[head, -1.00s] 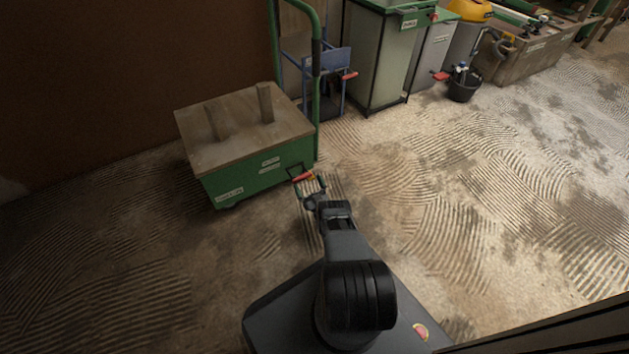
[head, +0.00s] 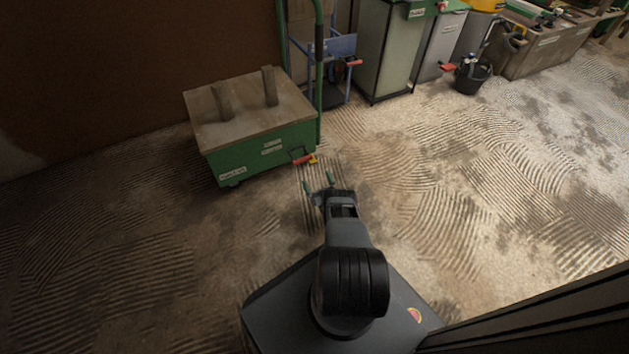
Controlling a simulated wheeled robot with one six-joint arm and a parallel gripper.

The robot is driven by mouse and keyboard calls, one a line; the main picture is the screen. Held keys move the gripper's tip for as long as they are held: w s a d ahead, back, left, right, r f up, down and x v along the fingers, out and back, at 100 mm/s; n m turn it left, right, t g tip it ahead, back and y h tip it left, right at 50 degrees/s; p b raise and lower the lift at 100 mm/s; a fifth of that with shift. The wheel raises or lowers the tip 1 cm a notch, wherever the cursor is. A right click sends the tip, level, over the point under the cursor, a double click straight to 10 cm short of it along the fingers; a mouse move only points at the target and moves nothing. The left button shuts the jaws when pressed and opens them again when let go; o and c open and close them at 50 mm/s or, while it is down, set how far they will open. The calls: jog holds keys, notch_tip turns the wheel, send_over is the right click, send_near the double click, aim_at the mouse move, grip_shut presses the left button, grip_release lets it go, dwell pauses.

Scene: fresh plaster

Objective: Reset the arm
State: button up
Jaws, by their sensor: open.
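My gripper (head: 319,184) is in the middle of the head view, at the end of my arm, which reaches forward over the floor. A small gap shows between the fingers and this handle. The cart has a wooden top with two upright wooden pieces.
A green push bar (head: 319,70) rises at the cart's right side. Behind it are a blue hand truck (head: 334,47), a tall grey-green cabinet (head: 386,45), a black bucket (head: 471,77) and a wooden crate (head: 537,50). The ridged floor (head: 470,190) to the right is clear.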

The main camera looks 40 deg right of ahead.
dwell(0.3)
